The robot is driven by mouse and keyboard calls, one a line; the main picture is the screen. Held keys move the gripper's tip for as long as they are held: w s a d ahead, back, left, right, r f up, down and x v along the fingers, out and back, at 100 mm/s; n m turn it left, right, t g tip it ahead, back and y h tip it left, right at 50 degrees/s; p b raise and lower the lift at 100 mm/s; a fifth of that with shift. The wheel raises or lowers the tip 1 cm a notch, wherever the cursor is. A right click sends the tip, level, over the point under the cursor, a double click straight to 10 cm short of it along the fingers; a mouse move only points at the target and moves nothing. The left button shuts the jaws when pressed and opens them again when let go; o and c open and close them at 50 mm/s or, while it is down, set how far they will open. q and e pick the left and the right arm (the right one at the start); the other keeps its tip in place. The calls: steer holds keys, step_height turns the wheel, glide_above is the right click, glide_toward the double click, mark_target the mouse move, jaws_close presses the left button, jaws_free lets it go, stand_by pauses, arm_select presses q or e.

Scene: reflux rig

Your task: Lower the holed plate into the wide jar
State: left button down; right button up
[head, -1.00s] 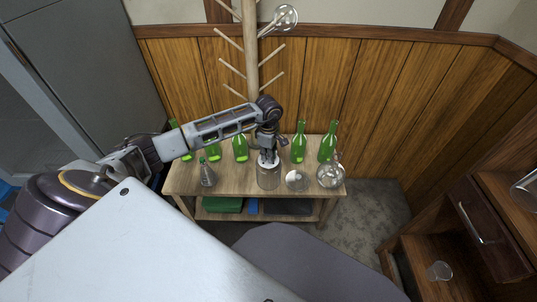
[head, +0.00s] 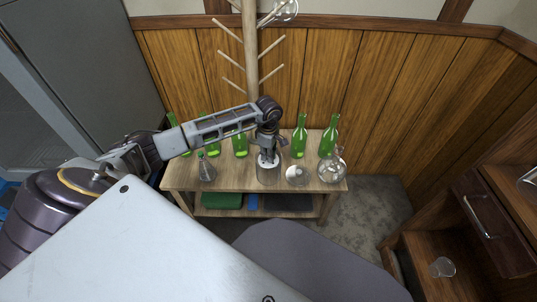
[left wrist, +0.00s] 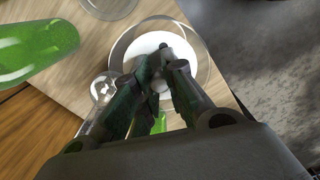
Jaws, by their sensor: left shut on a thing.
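The wide jar (head: 268,178) is clear glass and stands upright on the wooden table. My left gripper (head: 268,154) points down over its mouth. In the left wrist view the fingers (left wrist: 160,82) are shut at the middle of the white holed plate (left wrist: 144,44). The plate looks level and lies inside the outline of the jar's rim (left wrist: 205,62). The fingers cover much of it, and its holes cannot be made out. I cannot tell exactly how deep it sits at the jar's mouth. My right gripper is not in view.
A conical flask (head: 207,171) stands left of the jar. A glass piece with a white patch (head: 297,175) and a round flask (head: 332,169) stand close on its right. Several green bottles (head: 300,138) line the back. A pegged wooden stand (head: 250,50) rises behind.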

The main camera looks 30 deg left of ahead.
mark_target(268, 165)
arm_select(q)
steer(key=shift+f, duration=0.15)
stand_by(0.8)
steer(key=shift+f+b, duration=1.9)
steer(key=shift+f, duration=0.75)
steer(key=shift+f+b, duration=0.55)
steer(key=shift+f, duration=0.3)
steer(key=c, duration=1.4)
jaws_free()
steer(key=shift+r, duration=0.1)
steer(key=shift+r+p, duration=3)
steer(key=shift+r, duration=1.45)
steer(key=shift+s+f, duration=0.1)
